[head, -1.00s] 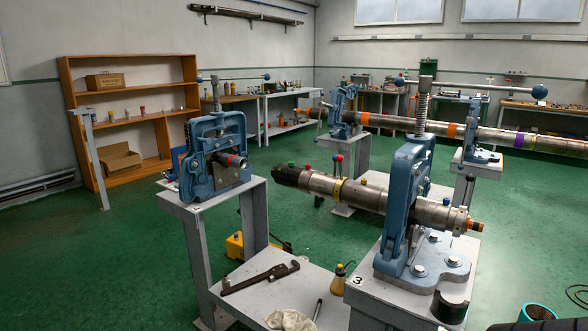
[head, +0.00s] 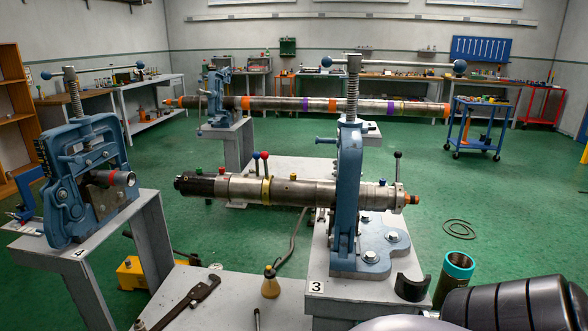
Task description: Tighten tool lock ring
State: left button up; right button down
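A long steel tool (head: 305,191) lies level through the blue pipe vise (head: 348,190) on the stand marked 3. Its dark end (head: 197,186) points left, and an orange tip (head: 412,200) is at its right end. Near that tip, a silver ring-like collar (head: 397,196) carries an upright lever with a black knob (head: 398,155). A yellow band (head: 265,191) sits farther left, with red- and blue-knobbed levers by it. I cannot tell from the view which ring is the lock ring or how tight it is. Neither gripper is in view.
A second blue vise (head: 85,185) stands at left. A long pipe (head: 330,105) with coloured bands lies behind. A pipe wrench (head: 190,300) and a small yellow bottle (head: 270,283) are on the low table. A teal-rimmed cylinder (head: 455,275) stands front right. Green floor is open at right.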

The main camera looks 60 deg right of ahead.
aim_at(263, 156)
jog(key=i+z, duration=0.2)
jog(key=z, duration=0.15)
jog(key=i+z, duration=0.2)
jog(key=z, duration=0.15)
jog(key=i+j+z, duration=0.15)
jog(key=z, duration=0.2)
